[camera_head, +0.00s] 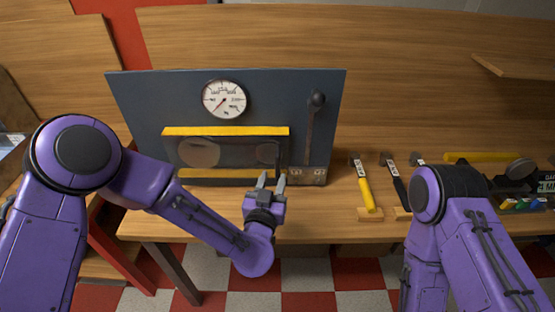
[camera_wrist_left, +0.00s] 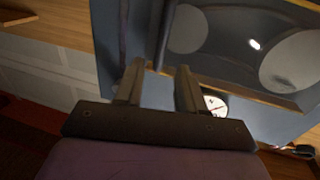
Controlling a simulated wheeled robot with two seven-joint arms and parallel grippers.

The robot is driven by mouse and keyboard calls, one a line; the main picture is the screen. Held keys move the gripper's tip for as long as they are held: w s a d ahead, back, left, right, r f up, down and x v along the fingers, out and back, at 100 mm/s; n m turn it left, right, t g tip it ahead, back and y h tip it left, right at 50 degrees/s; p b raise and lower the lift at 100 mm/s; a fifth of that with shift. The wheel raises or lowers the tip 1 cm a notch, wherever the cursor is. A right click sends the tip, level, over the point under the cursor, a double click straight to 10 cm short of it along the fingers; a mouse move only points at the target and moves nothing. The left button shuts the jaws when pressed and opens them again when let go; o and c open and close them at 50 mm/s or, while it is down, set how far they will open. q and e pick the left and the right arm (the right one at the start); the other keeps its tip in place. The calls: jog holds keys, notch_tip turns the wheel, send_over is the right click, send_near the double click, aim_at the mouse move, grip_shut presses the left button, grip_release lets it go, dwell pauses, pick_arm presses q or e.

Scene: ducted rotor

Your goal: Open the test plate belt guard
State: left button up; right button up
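The test plate (camera_head: 140,98) is a dark blue-grey panel standing on the bench. Its belt guard (camera_head: 225,131) is a dark see-through cover with yellow upper and lower edges; two round pulleys show behind it, and it looks closed over them. My left gripper (camera_head: 271,177) is in front of the guard's lower right corner, fingers up, apart and empty. I cannot tell whether it touches. In the left wrist view the left gripper (camera_wrist_left: 159,68) has a clear gap between its fingers, with the guard (camera_wrist_left: 235,82) beyond. My right gripper is out of view; only its arm shows.
A gauge (camera_head: 224,99) sits above the guard, and a lever (camera_head: 311,125) is at its right. A yellow-handled tool (camera_head: 366,188) and a dark-handled tool (camera_head: 397,185) lie on the bench (camera_head: 330,228) to the right. Bare bench lies between plate and tools.

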aim_at(278, 166)
pick_arm(q)
jog(key=w+p, duration=0.1)
jog(key=w, duration=0.2)
jog(key=w+d, duration=0.1)
jog(key=w, duration=0.2)
jog(key=shift+w+d+p, duration=0.15)
jog(key=shift+w+p, duration=0.25)
jog(key=shift+f, duration=0.1)
jog(key=shift+c, duration=0.3)
jog(key=shift+s, duration=0.1)
grip_shut()
